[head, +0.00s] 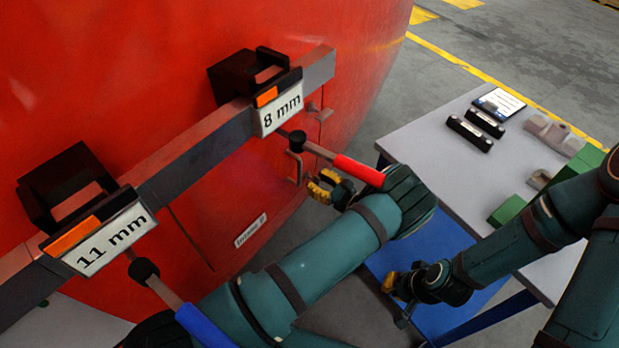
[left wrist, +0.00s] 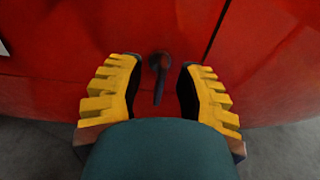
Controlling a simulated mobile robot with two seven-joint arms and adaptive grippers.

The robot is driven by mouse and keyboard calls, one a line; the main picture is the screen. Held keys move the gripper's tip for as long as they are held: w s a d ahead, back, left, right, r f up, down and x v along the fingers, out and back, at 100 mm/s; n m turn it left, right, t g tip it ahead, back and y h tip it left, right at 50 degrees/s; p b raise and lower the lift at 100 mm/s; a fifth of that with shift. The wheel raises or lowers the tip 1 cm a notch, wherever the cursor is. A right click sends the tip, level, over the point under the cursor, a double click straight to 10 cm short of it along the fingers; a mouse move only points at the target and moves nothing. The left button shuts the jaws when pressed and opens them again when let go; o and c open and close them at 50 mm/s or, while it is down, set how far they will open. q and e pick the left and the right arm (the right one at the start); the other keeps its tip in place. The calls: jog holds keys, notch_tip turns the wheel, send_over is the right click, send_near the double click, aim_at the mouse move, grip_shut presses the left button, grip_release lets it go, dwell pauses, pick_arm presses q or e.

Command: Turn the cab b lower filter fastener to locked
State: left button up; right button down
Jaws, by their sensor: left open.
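A dark fastener (left wrist: 160,70) with a lever pointing nearly straight down sits on the red panel in the left wrist view. My left gripper (left wrist: 158,90) is open, with one yellow finger on each side of the lever and visible gaps on both sides. In the head view my left gripper (head: 326,187) is close to the red cab side, next to a small grey handle (head: 296,165). I cannot tell whether the gripper touches the fastener. My right gripper (head: 395,288) hangs near the table, far from the panel; its fingers are too small to judge.
Tools with a red handle (head: 358,170) and a blue handle (head: 203,326) hang by the 8 mm (head: 282,111) and 11 mm (head: 112,238) signs, close to my left arm. A white table (head: 430,145) with several parts stands at the right.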

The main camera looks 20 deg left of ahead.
pick_arm(q)
jog(key=shift+w+a, duration=0.1)
jog(key=shift+a, duration=0.1)
grip_shut()
